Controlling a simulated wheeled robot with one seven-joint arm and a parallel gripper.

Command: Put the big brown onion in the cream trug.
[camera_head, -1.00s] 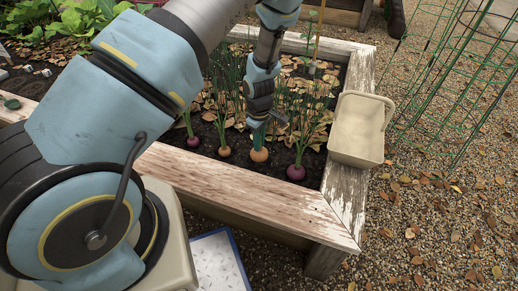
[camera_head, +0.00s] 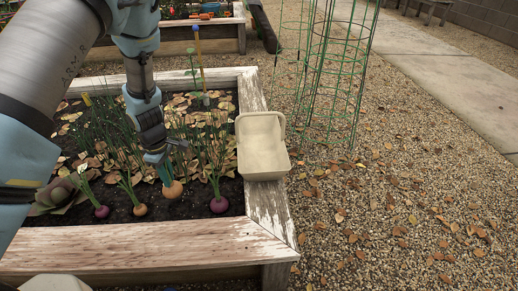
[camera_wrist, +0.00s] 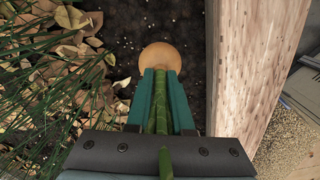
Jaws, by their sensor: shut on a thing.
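The big brown onion (camera_head: 172,189) is an orange-brown bulb in the dark soil near the front board of the bed. It also shows in the wrist view (camera_wrist: 160,56), just beyond the fingertips. My gripper (camera_head: 164,163) points down over it, its teal fingers (camera_wrist: 160,92) shut on the onion's green stalk. The bulb seems to touch the soil; I cannot tell if it is lifted. The cream trug (camera_head: 262,150) sits on the right board of the bed, to the right of my gripper, and looks empty.
A smaller brown onion (camera_head: 140,209) and a purple onion (camera_head: 102,211) stand to the left, another purple onion (camera_head: 218,204) to the right, between my gripper and the trug. A green wire cage (camera_head: 335,80) stands behind the trug. Gravel lies open at the right.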

